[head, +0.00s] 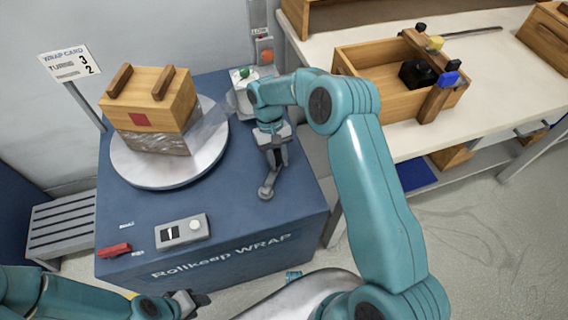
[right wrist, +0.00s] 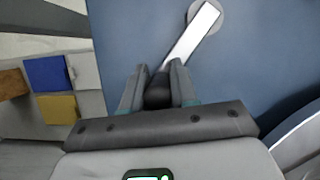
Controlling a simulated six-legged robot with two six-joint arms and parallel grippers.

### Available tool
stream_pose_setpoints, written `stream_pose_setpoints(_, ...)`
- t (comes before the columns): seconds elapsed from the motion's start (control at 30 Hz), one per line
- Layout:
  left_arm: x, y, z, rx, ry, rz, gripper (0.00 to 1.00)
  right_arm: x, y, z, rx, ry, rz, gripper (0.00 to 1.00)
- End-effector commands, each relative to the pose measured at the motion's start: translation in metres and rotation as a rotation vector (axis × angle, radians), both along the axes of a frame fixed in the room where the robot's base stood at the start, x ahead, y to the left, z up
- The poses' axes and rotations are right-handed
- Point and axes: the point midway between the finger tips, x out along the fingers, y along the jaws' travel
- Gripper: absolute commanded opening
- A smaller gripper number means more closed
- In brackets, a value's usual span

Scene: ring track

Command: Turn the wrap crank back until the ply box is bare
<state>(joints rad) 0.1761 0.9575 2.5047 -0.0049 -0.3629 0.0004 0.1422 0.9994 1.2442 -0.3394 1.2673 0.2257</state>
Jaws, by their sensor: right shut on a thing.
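The ply box (head: 150,92) stands on the round pale turntable (head: 130,175). Clear film (head: 155,143) wraps its lower part, and a sheet of film (head: 208,118) stretches right towards the roll post (head: 240,98). The wrap crank (head: 267,187) lies on the blue machine top; its light arm (right wrist: 192,38) runs from a round hub to a dark knob (right wrist: 158,92). My right gripper (head: 273,160) is shut on that knob, with a finger on each side in the right wrist view (right wrist: 158,88). My left gripper (head: 188,304) is low at the bottom edge, its jaws unclear.
A counter box (head: 182,231) showing 1 and a red part (head: 114,250) sit on the machine's front. A wrap card (head: 70,63) stands behind left. The bench (head: 400,145) at right holds a wooden tray (head: 365,75) with coloured clamps. A slatted stand (head: 60,225) is at left.

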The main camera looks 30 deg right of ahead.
Motion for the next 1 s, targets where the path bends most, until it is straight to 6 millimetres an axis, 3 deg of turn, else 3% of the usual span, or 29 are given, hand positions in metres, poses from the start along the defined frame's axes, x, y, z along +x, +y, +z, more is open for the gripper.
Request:
stream_pose_setpoints(0.4,0.0,0.0,-0.007,0.0,0.0,0.0,0.43,0.007,0.011,-0.002,0.001,0.021,0.191,0.0)
stream_pose_setpoints(0.97,0.0,0.0,-0.008,0.0,0.0,0.0,0.43,0.008,0.013,-0.003,0.002,0.024,0.219,0.0)
stream_pose_setpoints(1.0,0.0,0.0,-0.008,0.0,0.0,0.0,0.43,0.008,0.013,-0.003,0.003,0.024,0.219,0.34)
